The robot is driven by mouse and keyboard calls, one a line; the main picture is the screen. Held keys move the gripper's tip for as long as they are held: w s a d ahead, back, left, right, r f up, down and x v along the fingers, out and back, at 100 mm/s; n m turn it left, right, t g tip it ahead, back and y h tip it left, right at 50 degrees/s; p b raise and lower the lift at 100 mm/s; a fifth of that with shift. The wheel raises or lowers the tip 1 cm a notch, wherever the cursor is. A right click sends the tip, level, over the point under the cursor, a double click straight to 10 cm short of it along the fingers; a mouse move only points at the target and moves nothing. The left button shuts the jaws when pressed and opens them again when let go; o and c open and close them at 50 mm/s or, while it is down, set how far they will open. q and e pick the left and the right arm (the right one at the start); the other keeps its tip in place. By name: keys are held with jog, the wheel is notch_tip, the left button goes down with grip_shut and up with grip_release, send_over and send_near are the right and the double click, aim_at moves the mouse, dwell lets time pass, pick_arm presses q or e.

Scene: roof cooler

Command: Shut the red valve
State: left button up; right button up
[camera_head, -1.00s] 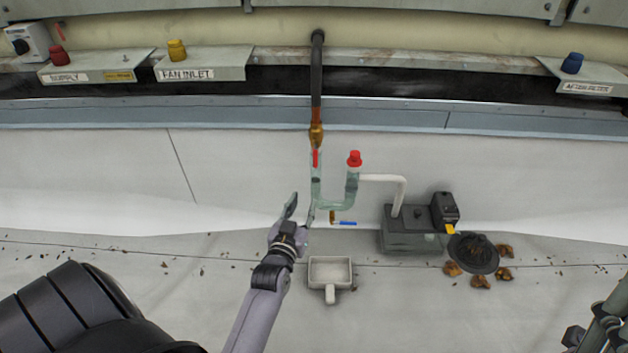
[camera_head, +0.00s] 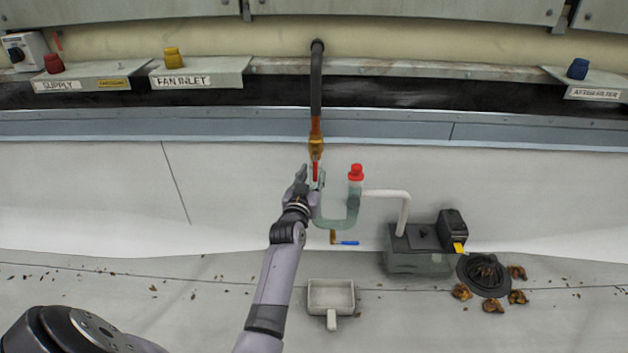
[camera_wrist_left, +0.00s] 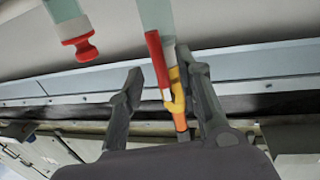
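The red valve handle (camera_head: 315,171) hangs down in line with the pipe, below the brass valve body (camera_head: 316,147). In the left wrist view the red handle (camera_wrist_left: 157,60) and the yellow brass body (camera_wrist_left: 176,92) show between the two fingers. My left gripper (camera_head: 310,176) is at the handle in the head view. It also shows in the left wrist view (camera_wrist_left: 160,68), with its fingers apart on either side of the handle. The right finger is close to the handle and brass; I cannot tell if it touches. My right gripper is not in view.
A clear U-shaped trap (camera_head: 340,222) with a red cap (camera_head: 356,172) stands right of the valve. A blue-handled valve (camera_head: 348,243) sits below it. A grey pump box (camera_head: 418,262) with a white pipe (camera_head: 404,212) is further right. A scoop (camera_head: 331,297) lies in front.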

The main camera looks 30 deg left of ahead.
pick_arm(q)
jog(key=shift+b+x, duration=0.3)
jog(key=shift+x, duration=0.8)
jog(key=shift+c, duration=0.3)
grip_shut()
